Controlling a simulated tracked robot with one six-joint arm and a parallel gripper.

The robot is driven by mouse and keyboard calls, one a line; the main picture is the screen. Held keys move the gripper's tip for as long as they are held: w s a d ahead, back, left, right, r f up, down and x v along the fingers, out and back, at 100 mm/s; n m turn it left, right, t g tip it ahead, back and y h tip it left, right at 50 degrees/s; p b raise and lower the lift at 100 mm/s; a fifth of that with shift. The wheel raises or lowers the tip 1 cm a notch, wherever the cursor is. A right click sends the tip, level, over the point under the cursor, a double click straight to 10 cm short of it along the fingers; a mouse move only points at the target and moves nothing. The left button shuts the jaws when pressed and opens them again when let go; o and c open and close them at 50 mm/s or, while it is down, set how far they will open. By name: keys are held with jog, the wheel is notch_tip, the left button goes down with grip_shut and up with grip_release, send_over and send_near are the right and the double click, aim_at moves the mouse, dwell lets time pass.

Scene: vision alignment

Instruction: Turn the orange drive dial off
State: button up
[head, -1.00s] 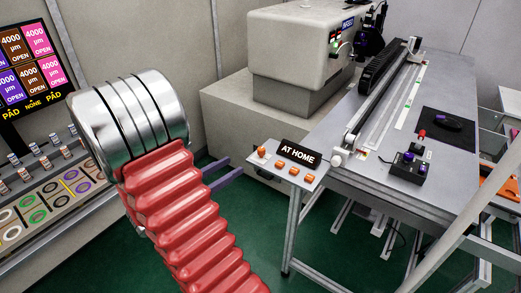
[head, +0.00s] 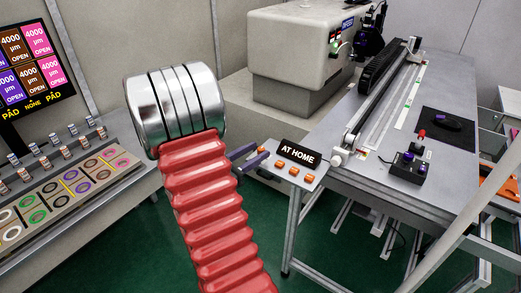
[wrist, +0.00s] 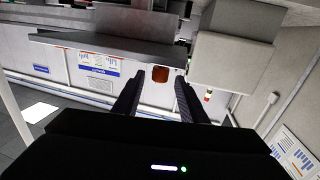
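A small control panel (head: 304,179) with an AT HOME display (head: 299,153) sticks out from the left corner of the grey bench. An orange dial (head: 262,149) sits at the panel's left end, beside the display. My gripper (head: 252,160) shows only as dark purple fingers reaching right from behind my red arm sleeve, close to the panel's left edge. In the wrist view my gripper (wrist: 158,83) is open, its two dark fingers apart. An orange-brown shape (wrist: 160,74), seemingly the dial, shows beyond the fingertips, between them. I cannot tell whether they touch it.
Several orange buttons (head: 294,171) line the panel's front. The bench (head: 400,205) carries a linear rail and a joystick box (head: 408,168). A large beige machine (head: 300,55) stands behind. A console (head: 80,195) with coloured rings is at the left.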

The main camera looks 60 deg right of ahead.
jog(key=shift+x, duration=1.5)
jog(key=shift+c, duration=0.5)
jog(key=shift+a, duration=0.1)
grip_shut()
